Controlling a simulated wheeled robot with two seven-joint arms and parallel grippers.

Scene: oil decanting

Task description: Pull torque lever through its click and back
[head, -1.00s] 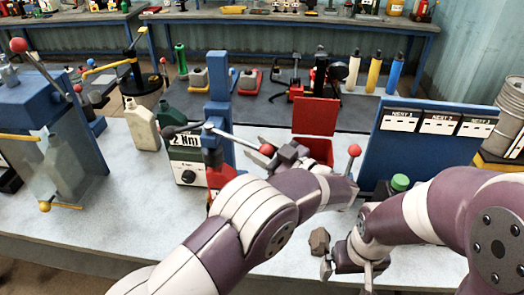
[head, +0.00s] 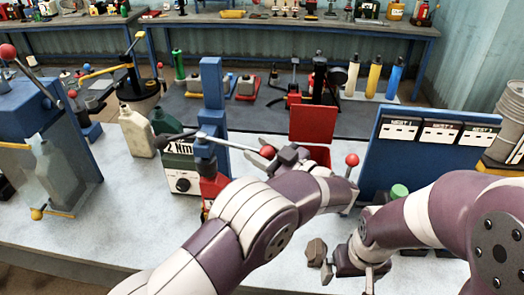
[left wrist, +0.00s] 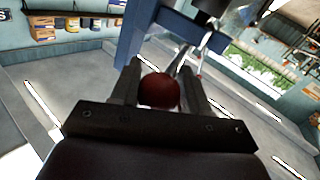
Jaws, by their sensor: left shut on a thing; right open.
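The torque lever (head: 230,141) is a thin silver bar reaching right from the blue post (head: 211,90), ending in a red ball knob (head: 267,152). My left gripper (head: 279,157) is at this knob. In the left wrist view the knob (left wrist: 160,90) sits between the two dark fingers of my left gripper (left wrist: 160,80), which is shut on it. My right gripper (head: 345,266) is open and low over the front of the bench, away from the lever.
A red open-lidded box (head: 312,123) is behind my left gripper, with another red ball lever (head: 352,160) to its right. A blue panel with nest labels (head: 425,155) stands at right. A pale can (head: 136,132) and blue press (head: 25,110) are at left.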

